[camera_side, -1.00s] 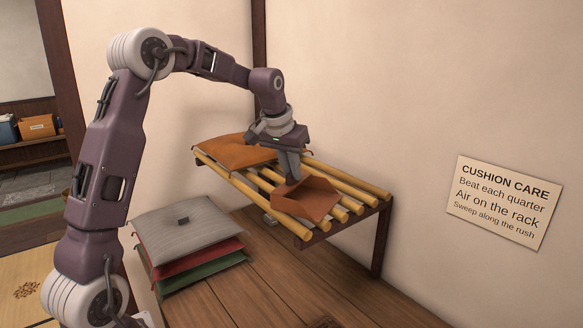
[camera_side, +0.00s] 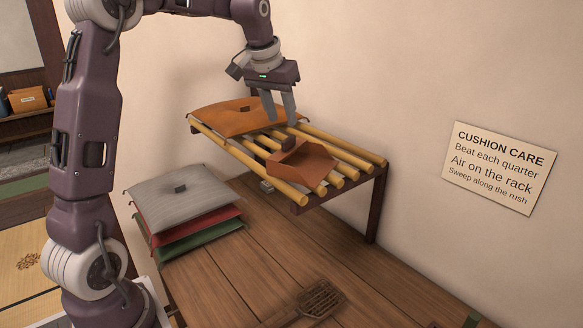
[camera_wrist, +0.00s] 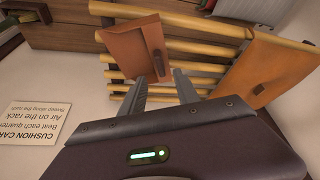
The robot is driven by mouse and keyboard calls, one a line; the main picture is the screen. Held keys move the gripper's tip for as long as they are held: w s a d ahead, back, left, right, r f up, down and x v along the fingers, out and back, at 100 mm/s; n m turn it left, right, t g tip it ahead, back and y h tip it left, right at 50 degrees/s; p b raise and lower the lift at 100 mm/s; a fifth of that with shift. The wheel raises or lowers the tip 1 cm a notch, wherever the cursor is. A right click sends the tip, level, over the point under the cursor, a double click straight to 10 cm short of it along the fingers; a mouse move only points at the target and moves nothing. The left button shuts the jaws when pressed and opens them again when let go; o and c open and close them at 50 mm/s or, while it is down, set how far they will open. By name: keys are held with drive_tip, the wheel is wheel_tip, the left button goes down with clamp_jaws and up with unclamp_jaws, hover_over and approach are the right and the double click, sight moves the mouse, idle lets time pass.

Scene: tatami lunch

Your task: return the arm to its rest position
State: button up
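My gripper (camera_side: 280,110) is empty and raised above the slatted bamboo rack (camera_side: 365,157), its two fingers apart and pointing down. In the wrist view the fingers (camera_wrist: 160,88) also stand apart with nothing between them. Below them a small orange dustpan-like thing (camera_side: 308,161) with a dark upright handle lies on the slats near the rack's front. It also shows in the wrist view (camera_wrist: 135,50), beyond the fingertips and apart from them.
An orange cushion (camera_side: 232,122) lies on the rack's far left part. A stack of grey (camera_side: 165,205), red and green cushions stands on the wooden floor, lower left. A woven beater (camera_side: 320,297) lies at the front. A sign (camera_side: 500,167) hangs on the right wall.

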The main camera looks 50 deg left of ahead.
drive_tip(key=s+d+r+m, duration=0.2)
drive_tip(key=s+d+r, duration=0.1)
drive_tip(key=s+d, duration=0.9)
drive_tip(key=s+d+f+m+h, duration=0.1)
drive_tip(key=s+d+f, duration=0.2)
drive_tip(key=s, duration=0.5)
drive_tip(key=s+d+f+m+t, duration=0.1)
drive_tip(key=s+d+f, duration=0.3)
drive_tip(key=s, duration=0.5)
drive_tip(key=shift+s+d+m+h, duration=0.15)
drive_tip(key=shift+s+m+h, duration=0.15)
drive_tip(key=shift+h, duration=0.1)
drive_tip(key=shift+f, duration=0.1)
